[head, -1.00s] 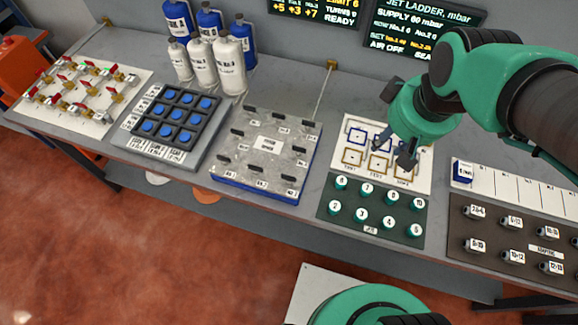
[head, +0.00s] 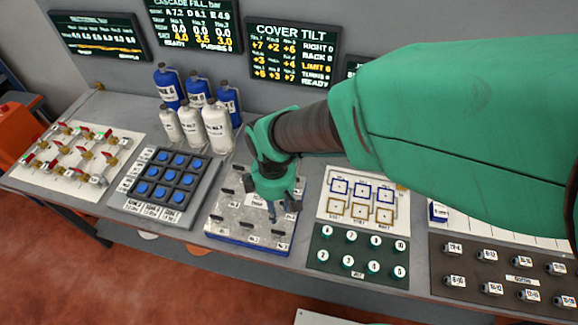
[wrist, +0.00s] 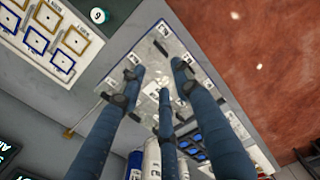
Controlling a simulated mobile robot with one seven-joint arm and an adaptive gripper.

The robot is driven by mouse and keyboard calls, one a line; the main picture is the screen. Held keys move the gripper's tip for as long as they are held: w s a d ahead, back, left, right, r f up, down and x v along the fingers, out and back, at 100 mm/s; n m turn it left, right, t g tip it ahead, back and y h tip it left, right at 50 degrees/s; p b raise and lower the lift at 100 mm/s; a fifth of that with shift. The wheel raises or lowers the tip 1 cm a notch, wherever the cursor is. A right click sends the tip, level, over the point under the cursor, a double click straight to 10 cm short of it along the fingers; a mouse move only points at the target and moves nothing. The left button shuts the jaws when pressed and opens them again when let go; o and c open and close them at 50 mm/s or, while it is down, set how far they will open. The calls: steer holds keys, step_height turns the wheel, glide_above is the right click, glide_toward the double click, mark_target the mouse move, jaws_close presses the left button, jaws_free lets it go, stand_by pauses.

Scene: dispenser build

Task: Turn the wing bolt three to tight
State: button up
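The metal cover plate (head: 228,207) lies on a blue base, with several dark wing bolts and small white labels around its edge. The labels are too small to read, so I cannot tell which bolt is number three. My gripper (head: 279,210) points down over the right part of the plate and hides some bolts there. In the wrist view, the fingers of my gripper (wrist: 158,82) are spread apart over the plate (wrist: 172,48), with nothing seen held between them. Whether a fingertip touches a bolt cannot be told.
The COVER TILT screen (head: 291,55) shows signed numbers and READY. Blue and white bottles (head: 217,125) stand behind the plate. A blue-button pad (head: 167,183) lies left, a green knob panel (head: 330,262) right. A valve board (head: 115,135) is far left.

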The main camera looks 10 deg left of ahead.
mark_target(278, 234)
steer(key=shift+f, duration=0.1)
stand_by(0.3)
step_height(278, 234, down, 14)
steer(key=shift+r+b, duration=0.2)
steer(key=shift+b, duration=0.55)
jaws_close()
